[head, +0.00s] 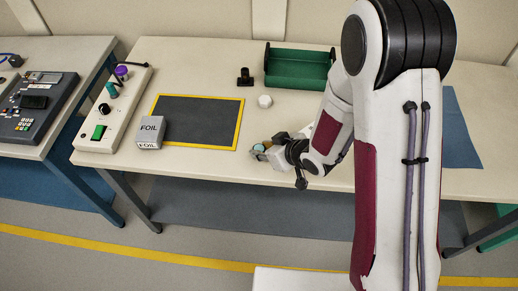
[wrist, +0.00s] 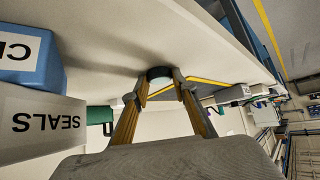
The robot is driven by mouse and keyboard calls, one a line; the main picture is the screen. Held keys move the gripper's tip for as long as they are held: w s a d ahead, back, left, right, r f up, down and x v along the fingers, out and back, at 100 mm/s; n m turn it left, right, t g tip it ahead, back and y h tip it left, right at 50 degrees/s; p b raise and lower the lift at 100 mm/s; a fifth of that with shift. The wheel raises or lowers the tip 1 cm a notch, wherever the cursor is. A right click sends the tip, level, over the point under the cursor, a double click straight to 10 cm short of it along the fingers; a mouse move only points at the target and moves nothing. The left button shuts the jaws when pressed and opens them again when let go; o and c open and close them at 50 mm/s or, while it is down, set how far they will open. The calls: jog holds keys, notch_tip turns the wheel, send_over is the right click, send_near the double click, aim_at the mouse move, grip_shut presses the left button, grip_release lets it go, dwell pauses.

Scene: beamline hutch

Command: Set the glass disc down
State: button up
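The glass disc (head: 258,148) is small, round and pale teal. It sits at the tip of my gripper (head: 266,149), near the front edge of the bench, just right of the yellow-bordered dark mat. In the wrist view the disc (wrist: 160,74) shows between the two fingertips of my gripper (wrist: 161,88), which close on it from both sides. The disc is close to the bench top; I cannot tell whether it touches it. My arm hides part of the bench in the head view.
The dark mat (head: 198,121) is bare except for a FOIL box (head: 150,133) at its left corner. Behind are a white piece (head: 265,101), a black part (head: 245,77) and a green tray (head: 300,68).

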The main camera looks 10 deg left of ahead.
jog(key=shift+r, duration=0.1)
jog(key=shift+c, duration=0.3)
notch_tip(320, 180, up, 10)
dwell(1.0)
jog(key=shift+d, duration=0.1)
dwell(0.5)
jog(key=w+d+n, duration=0.1)
jog(key=w+d, duration=0.3)
jog(key=w, duration=0.6)
jog(key=w+d+n+g+y, duration=0.1)
jog(key=w+d, duration=0.4)
jog(key=w, duration=0.5)
jog(key=shift+d, duration=0.2)
dwell(0.4)
dwell(0.4)
